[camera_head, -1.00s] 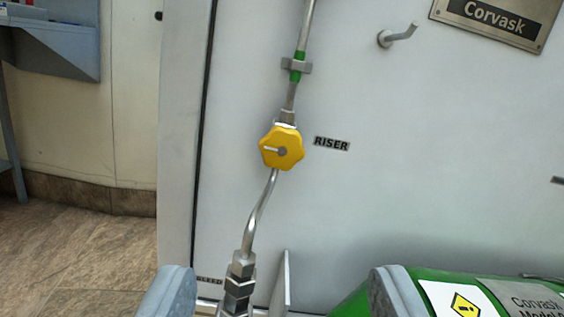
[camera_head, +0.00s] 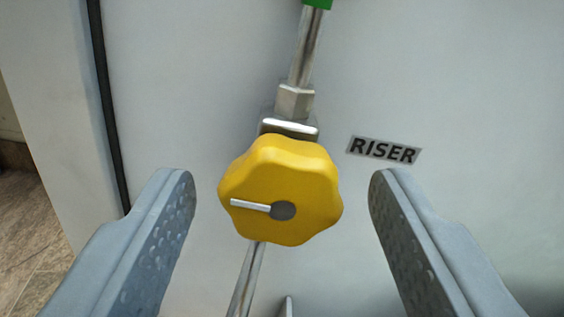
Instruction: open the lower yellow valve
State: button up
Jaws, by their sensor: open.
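The yellow valve (camera_head: 285,170) is a lobed knob on a metal pipe, in the middle of the view. A white pointer line on its face runs left from a grey centre, roughly across the pipe. My gripper (camera_head: 282,200) is open, with one grey finger to the left of the knob and one to the right. Clear gaps show between both fingers and the knob. How far the fingertips are from the knob in depth is hard to tell.
A RISER label (camera_head: 384,150) is on the pale panel right of the knob. The steel pipe (camera_head: 305,50) runs up to a green section (camera_head: 318,3) and down below the knob. A dark seam (camera_head: 108,110) and floor (camera_head: 30,225) lie at the left.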

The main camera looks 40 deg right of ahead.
jog(key=shift+w, duration=0.15)
jog(key=shift+c, duration=0.3)
jog(key=c, duration=0.9)
jog(key=shift+n, duration=0.8)
jog(key=shift+c, duration=0.2)
jog(key=o, duration=1)
jog(key=v, duration=1.7)
